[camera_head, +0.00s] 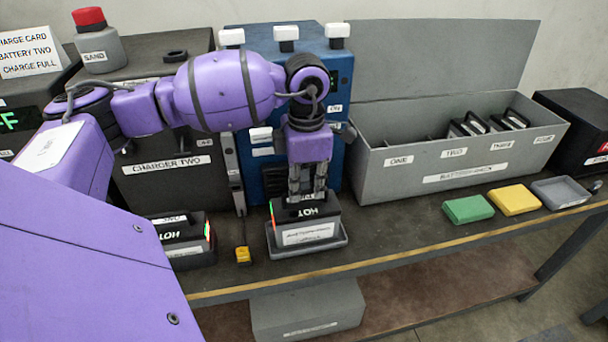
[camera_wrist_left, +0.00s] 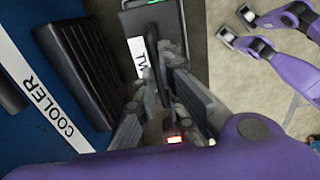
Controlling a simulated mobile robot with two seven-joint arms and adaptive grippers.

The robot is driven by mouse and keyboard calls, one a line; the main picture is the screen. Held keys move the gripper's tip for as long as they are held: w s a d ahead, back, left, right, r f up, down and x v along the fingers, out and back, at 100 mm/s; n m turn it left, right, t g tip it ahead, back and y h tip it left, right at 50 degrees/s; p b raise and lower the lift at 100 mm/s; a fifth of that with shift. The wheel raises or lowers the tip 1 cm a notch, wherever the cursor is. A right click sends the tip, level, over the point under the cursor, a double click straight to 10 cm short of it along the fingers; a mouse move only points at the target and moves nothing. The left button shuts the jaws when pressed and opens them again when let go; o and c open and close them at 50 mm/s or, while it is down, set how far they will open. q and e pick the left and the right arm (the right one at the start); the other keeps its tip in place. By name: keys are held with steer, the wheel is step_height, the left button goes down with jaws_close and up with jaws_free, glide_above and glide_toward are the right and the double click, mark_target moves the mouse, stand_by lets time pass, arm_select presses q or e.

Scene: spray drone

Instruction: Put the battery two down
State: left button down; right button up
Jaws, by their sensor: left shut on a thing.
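My left gripper (camera_head: 307,188) points down in front of the blue cooler (camera_head: 345,75) and is shut on the top of a dark battery (camera_head: 322,212). The battery is upright, with a HOT mark, a white label and a red-green strip on its left edge. It is in or just over a shallow grey tray (camera_head: 312,250); I cannot tell whether its base touches. In the left wrist view the fingers (camera_wrist_left: 168,90) reach to the battery (camera_wrist_left: 152,20), whose label begins "TW". My right gripper is not in view.
Another battery marked HOT (camera_head: 183,235) stands left, before charger two (camera_head: 165,180). A yellow piece (camera_head: 243,255) lies between. The grey battery box (camera_head: 450,165) with numbered bays is right; two batteries show inside. Green (camera_head: 468,208) and yellow (camera_head: 514,200) blocks lie before it.

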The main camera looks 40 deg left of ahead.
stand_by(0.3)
arm_select(q)
steer(key=c, duration=2.3)
jaws_free()
steer(key=shift+f, duration=0.1)
steer(key=o, duration=0.4)
steer(key=shift+s+d, duration=0.1)
steer(key=shift+o, duration=0.2)
